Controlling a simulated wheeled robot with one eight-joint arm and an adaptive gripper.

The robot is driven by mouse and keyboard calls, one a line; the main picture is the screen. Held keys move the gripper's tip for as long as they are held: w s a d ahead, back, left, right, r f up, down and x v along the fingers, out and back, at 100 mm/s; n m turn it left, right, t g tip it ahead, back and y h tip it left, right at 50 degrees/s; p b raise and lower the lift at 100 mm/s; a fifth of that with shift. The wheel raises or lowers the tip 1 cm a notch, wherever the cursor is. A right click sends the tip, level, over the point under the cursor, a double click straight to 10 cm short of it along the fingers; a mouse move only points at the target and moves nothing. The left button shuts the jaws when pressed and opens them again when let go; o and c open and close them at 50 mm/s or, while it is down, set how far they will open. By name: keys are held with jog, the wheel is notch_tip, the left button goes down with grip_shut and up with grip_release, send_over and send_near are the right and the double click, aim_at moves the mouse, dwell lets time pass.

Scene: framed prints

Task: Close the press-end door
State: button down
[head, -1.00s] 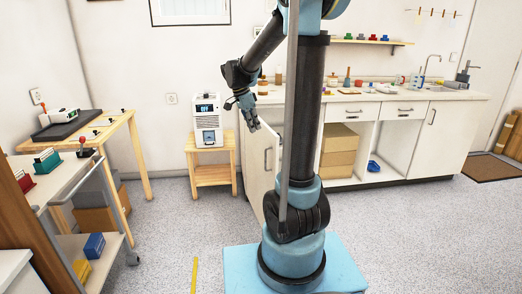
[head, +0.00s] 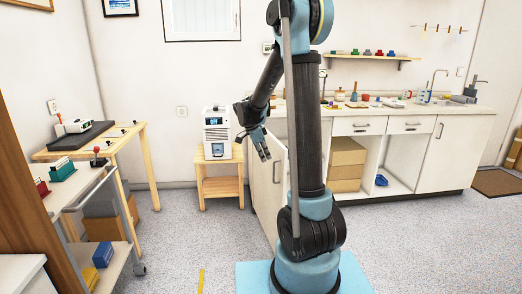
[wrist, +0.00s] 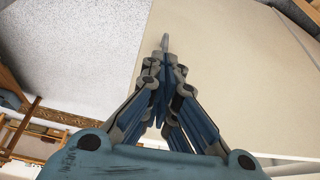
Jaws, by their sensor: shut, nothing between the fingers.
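The press-end door (head: 264,190) is a pale cabinet door at the left end of the counter. It stands open, swung out from the cabinet front, with a vertical bar handle on its face. My gripper (head: 265,155) is at the upper part of this door, fingers pointing down; I cannot tell whether they touch it. In the wrist view the fingers (wrist: 164,45) are closed together and empty, over a broad beige panel (wrist: 235,65) that looks like the door. My arm hides part of the door and the cabinet opening behind it.
A white device (head: 217,135) stands on a small wooden stool (head: 220,185) left of the door. A trolley (head: 120,262) and a wooden table (head: 140,140) are farther left. Open shelves with boxes (head: 346,165) are to the right.

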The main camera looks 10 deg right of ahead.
jog(key=shift+w+d+f, duration=0.15)
jog(key=shift+d+f, duration=0.05)
jog(key=shift+d, duration=0.55)
jog(key=shift+w+d+f, duration=0.1)
jog(key=shift+d+f, duration=0.05)
jog(key=shift+d, duration=0.55)
jog(key=shift+w+d+f, duration=0.15)
jog(key=shift+d+f, duration=0.05)
jog(key=shift+d, duration=0.55)
